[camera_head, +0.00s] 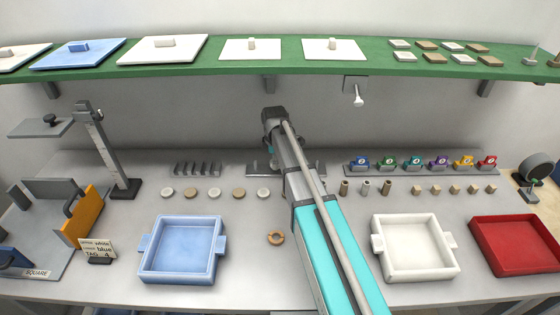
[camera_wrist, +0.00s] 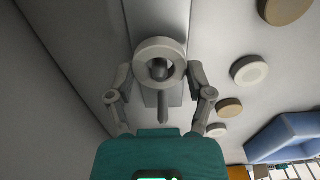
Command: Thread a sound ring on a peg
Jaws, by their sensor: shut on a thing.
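My gripper (camera_wrist: 161,74) is shut on a pale grey ring (camera_wrist: 160,43), one finger on each side, in the wrist view. A grey peg (camera_wrist: 163,108) stands out from a flat grey base (camera_wrist: 176,92) beyond the ring. Part of a grey post shows through the ring's hole; I cannot tell whether the ring is around the peg or only in front of it. In the head view the peg base (camera_head: 255,169) is at the back of the table, and my arm hides its middle and the held ring. A brown ring (camera_head: 276,239) lies on the table.
Several round discs (camera_head: 214,193) lie left of my arm, beside a slotted rack (camera_head: 196,169). A blue tray (camera_head: 151,276), a white tray (camera_head: 380,262) and a red tray (camera_head: 484,262) stand in front. A green shelf (camera_head: 220,69) runs above the back.

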